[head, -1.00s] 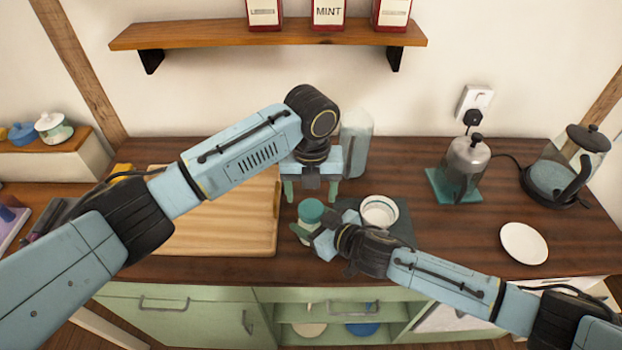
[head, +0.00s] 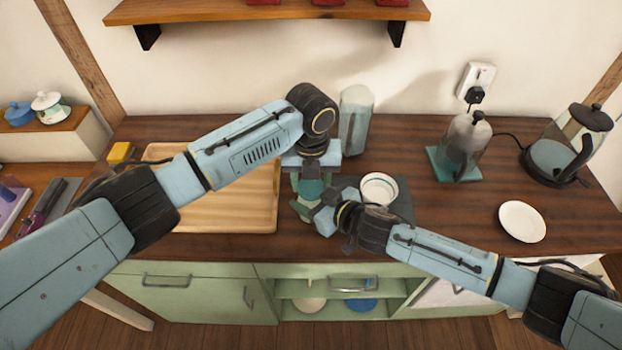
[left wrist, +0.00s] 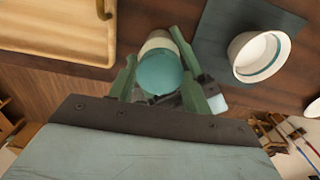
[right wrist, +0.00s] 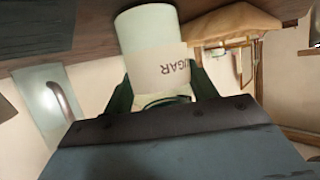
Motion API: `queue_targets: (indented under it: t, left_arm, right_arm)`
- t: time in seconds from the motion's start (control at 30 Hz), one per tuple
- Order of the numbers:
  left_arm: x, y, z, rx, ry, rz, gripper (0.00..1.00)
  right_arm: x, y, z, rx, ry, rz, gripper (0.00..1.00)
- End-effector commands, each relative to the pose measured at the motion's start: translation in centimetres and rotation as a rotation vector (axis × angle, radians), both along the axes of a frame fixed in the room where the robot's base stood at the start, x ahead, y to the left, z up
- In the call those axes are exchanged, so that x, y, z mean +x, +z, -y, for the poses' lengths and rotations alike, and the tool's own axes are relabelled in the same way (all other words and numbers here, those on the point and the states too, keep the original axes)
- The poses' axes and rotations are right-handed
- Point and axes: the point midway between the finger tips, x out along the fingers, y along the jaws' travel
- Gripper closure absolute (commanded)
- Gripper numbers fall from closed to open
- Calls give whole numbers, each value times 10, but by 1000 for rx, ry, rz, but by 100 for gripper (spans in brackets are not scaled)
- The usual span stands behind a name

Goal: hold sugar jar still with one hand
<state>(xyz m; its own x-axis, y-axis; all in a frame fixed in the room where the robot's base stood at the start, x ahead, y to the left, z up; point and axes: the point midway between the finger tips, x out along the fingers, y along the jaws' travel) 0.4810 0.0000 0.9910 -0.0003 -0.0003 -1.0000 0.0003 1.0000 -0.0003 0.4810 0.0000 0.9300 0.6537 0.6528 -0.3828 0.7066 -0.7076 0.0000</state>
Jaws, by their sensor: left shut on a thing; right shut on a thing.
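The sugar jar (right wrist: 155,50), pale with a SUGAR label, stands near the counter's front edge; its teal lid (head: 311,188) faces up. My right gripper (head: 318,212) is shut on the jar's body from the side, with its green fingers on either side of it in the right wrist view. My left gripper (head: 311,178) reaches down over the jar and is shut on the lid (left wrist: 160,72), one finger on each side in the left wrist view. The fingers and wrists hide part of the jar in the head view.
A white bowl (head: 379,187) stands on a dark mat (head: 402,205) close right of the jar. A wooden tray (head: 225,212) lies to the left. A tall glass container (head: 356,120) stands behind. A white plate (head: 522,221), press (head: 465,145) and kettle (head: 560,155) are farther right.

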Motion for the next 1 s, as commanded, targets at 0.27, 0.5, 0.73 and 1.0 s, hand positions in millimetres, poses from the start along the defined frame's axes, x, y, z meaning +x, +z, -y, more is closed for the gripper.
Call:
queue_targets:
  t: [0.27,0.5,0.73,1.0]
  left_arm:
    - [0,1,0,-2,169,0,79]
    - [0,1,1,-2,661,0,79]
    - [0,1,0,-1,1141,-2,79]
    - [0,1,0,-1,1469,0,79]
  right_arm:
    - [0,-1,0,-1,0,-1,100]
    - [0,-1,0,-1,0,-1,100]
    - [0,-1,0,-1,0,-1,100]
    - [0,-1,0,-1,0,-1,100]
